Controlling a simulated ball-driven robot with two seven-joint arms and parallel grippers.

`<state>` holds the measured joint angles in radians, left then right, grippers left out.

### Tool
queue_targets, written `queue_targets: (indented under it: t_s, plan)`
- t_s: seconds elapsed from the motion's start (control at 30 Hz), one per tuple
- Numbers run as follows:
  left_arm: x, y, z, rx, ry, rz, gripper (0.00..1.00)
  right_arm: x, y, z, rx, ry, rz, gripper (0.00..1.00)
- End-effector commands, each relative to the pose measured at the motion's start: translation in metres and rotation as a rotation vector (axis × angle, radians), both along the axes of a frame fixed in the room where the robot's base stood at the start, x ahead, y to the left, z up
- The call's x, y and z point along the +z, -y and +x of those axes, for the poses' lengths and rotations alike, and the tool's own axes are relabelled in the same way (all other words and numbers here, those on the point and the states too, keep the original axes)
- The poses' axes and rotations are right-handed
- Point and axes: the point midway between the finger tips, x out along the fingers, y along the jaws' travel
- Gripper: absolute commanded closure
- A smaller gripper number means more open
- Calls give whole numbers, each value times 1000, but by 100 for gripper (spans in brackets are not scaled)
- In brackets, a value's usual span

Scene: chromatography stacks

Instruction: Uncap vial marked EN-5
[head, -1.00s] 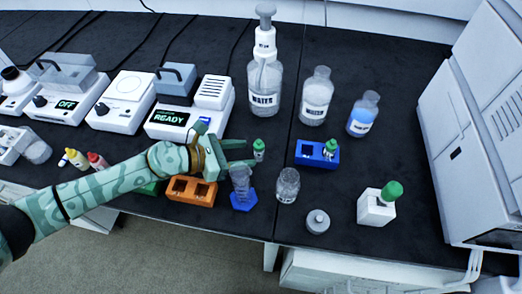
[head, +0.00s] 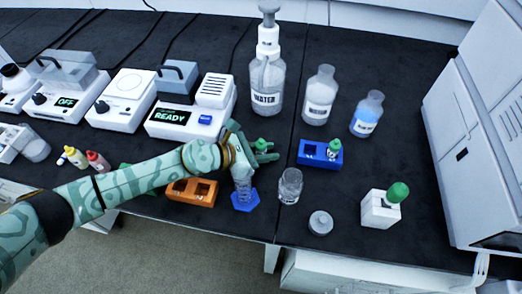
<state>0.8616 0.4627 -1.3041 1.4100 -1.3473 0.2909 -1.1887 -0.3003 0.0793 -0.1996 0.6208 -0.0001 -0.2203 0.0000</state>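A small vial with a green cap (head: 261,143) stands on the black bench, partly hidden by my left gripper (head: 263,150). The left fingers reach in from the left around this vial, with the cap showing between them. I cannot tell whether they touch it. A second small green-capped vial (head: 334,147) sits in the right part of a blue rack (head: 316,161). The vial markings are too small to read, so I cannot tell which is EN-5. My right gripper is not in view.
An orange rack (head: 191,193), a blue-based cylinder (head: 244,202), a glass jar (head: 290,187) and a grey lid (head: 320,222) stand near the front edge. Large bottles (head: 266,85) stand behind. Bench between blue rack and white block is clear.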

Motion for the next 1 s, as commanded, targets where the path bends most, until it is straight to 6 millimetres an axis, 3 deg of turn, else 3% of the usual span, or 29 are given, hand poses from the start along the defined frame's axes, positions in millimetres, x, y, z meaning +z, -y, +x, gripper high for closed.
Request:
queue_targets:
  t_s: [0.27, 0.47, 0.67, 1.0]
  plan:
    - [1, 0, 0, 0, 0, 0, 100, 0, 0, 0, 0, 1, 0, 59]
    - [17, 0, 0, -1, 4, 1, 100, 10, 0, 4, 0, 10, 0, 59]
    - [66, -1, 1, 0, 11, 1, 100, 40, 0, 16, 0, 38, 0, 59]
    - [192, -1, 0, -1, 10, 2, 100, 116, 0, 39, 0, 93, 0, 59]
